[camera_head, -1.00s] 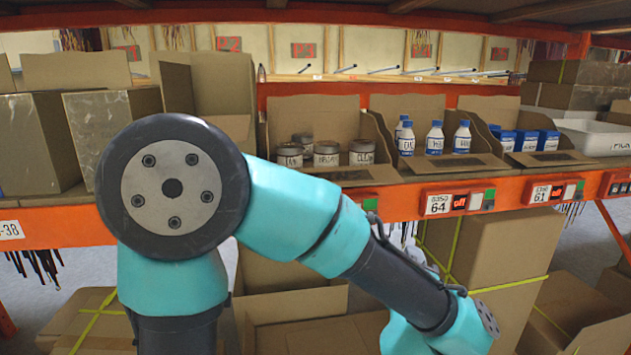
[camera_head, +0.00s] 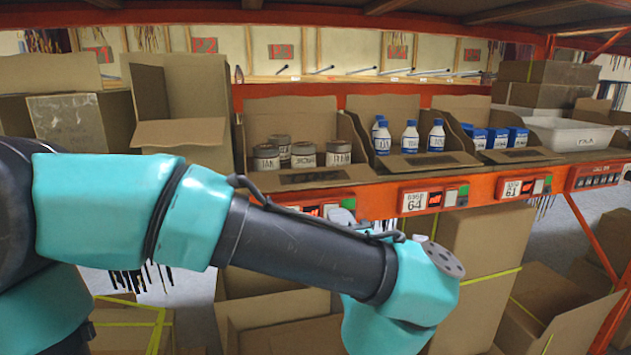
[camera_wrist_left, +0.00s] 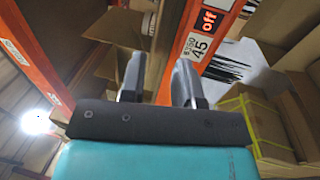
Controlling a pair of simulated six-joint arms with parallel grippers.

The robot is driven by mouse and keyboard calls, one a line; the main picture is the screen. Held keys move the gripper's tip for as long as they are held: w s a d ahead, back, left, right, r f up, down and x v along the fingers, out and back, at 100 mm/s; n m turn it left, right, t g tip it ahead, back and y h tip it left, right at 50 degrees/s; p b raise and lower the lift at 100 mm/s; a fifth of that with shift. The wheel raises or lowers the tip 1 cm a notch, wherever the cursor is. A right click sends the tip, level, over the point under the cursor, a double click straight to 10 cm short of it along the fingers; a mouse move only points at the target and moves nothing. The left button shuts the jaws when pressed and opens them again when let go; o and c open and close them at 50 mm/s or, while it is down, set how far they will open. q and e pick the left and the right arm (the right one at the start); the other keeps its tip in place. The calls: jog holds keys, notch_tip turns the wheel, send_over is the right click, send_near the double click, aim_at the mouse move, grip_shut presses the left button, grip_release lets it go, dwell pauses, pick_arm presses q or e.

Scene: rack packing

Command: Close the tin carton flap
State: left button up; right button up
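The tin carton (camera_head: 247,165) stands open on the orange shelf, with several grey tins (camera_head: 338,153) inside near its front. Its tall cardboard flap (camera_head: 290,115) stands upright at the back. A low front panel (camera_head: 315,177) with a dark patch lies folded outward at the shelf edge. My left arm crosses the head view below and in front of the carton, its wrist low at the centre; its fingers are not visible there. In the left wrist view my left gripper (camera_wrist_left: 160,85) has its two fingers apart, with nothing between them. My right gripper is not in view.
Right of the tins are a carton of blue-capped bottles (camera_head: 410,137), a carton of blue boxes (camera_head: 500,138) and a white tray (camera_head: 565,130). Tall brown cartons (camera_head: 470,235) stand below the shelf. The orange shelf rail (camera_head: 375,200) runs close to my left arm.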

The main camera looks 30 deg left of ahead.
aim_at(319, 187)
pick_arm(q)
jog(key=x, duration=1.6)
jog(key=shift+s, duration=0.15)
grip_shut()
